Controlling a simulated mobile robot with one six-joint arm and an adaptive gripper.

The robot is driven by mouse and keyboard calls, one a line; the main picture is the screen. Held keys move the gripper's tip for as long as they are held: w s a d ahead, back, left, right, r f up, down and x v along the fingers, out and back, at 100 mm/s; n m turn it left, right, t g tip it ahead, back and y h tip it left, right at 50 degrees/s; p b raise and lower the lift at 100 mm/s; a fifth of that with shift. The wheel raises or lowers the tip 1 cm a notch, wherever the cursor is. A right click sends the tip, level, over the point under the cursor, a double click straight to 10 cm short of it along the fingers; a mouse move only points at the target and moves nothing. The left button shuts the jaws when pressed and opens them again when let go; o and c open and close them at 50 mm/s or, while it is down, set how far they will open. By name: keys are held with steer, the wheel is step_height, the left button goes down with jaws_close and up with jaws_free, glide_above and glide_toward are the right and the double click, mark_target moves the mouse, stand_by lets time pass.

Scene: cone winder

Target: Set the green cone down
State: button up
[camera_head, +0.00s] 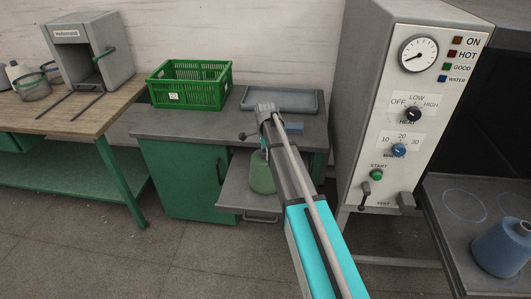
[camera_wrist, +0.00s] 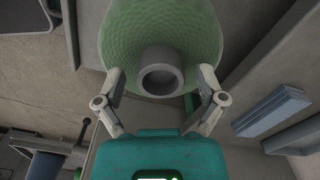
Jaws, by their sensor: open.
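The green cone (camera_head: 262,173) stands on the grey pull-out shelf (camera_head: 236,192) of the green cabinet, partly hidden by my arm in the head view. In the wrist view the green cone (camera_wrist: 160,28) fills the top middle, with its grey tube end facing the camera. My gripper (camera_wrist: 161,76) is open, one finger on each side of the tube end, with visible gaps between the fingers and the tube. In the head view the fingers are mostly hidden behind my arm. The cone's base is out of sight in the wrist view.
The control cabinet (camera_head: 403,105) stands to the right, and a blue cone (camera_head: 502,248) is at lower right. A wooden table (camera_head: 60,113) is at left.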

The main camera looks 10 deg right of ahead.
steer(key=shift+r, duration=0.2)
step_height(320, 180, up, 12)
steer(key=p, duration=1.2)
steer(key=shift+f, duration=0.1)
stand_by(0.6)
steer(key=s+n, duration=1.7)
steer(key=s, duration=1.2)
